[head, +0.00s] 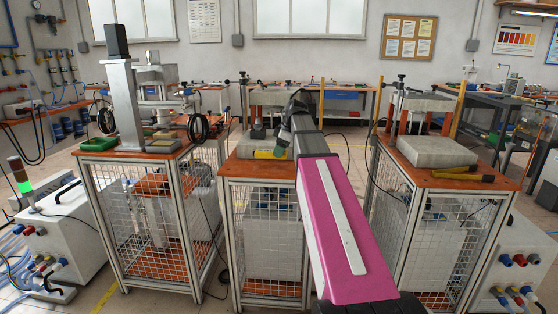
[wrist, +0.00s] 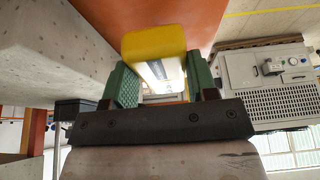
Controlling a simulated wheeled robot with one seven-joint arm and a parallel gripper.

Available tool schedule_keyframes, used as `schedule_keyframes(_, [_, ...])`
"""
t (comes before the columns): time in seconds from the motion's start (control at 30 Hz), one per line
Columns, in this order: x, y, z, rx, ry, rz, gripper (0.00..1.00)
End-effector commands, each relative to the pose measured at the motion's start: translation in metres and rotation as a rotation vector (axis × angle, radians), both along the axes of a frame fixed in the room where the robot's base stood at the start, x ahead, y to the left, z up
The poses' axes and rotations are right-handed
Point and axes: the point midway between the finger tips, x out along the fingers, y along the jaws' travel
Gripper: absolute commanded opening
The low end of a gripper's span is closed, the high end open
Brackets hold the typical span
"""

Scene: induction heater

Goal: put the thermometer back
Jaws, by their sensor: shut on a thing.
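The thermometer appears to be the yellow device with a pale face (wrist: 154,42) between my green finger pads in the wrist view. My gripper (wrist: 153,88) is shut on it. In the head view the yellow thermometer (head: 265,155) shows low over the front of the middle table's orange top (head: 240,168), beside a grey concrete block (head: 250,145). My gripper (head: 281,150) is partly hidden by my own arm there. I cannot tell whether the thermometer touches the tabletop.
The right table carries a concrete block (head: 436,150) and a yellow-and-black tool (head: 463,174). The left table holds a grey press-like column (head: 125,105), a green bin (head: 99,144) and a black cable coil (head: 198,128). In the wrist view concrete (wrist: 50,50) is close on the left.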

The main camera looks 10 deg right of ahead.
Motion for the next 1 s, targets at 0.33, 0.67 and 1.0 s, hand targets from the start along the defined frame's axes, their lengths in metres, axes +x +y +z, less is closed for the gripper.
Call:
schedule_keyframes(0.33, [-0.001, 0.000, -0.036, 0.001, 0.002, 0.000, 0.25])
schedule_keyframes(0.67, [0.000, 0.000, -0.041, 0.000, 0.000, 0.000, 0.25])
schedule_keyframes(1.0, [0.000, 0.000, -0.043, 0.000, 0.000, 0.000, 0.78])
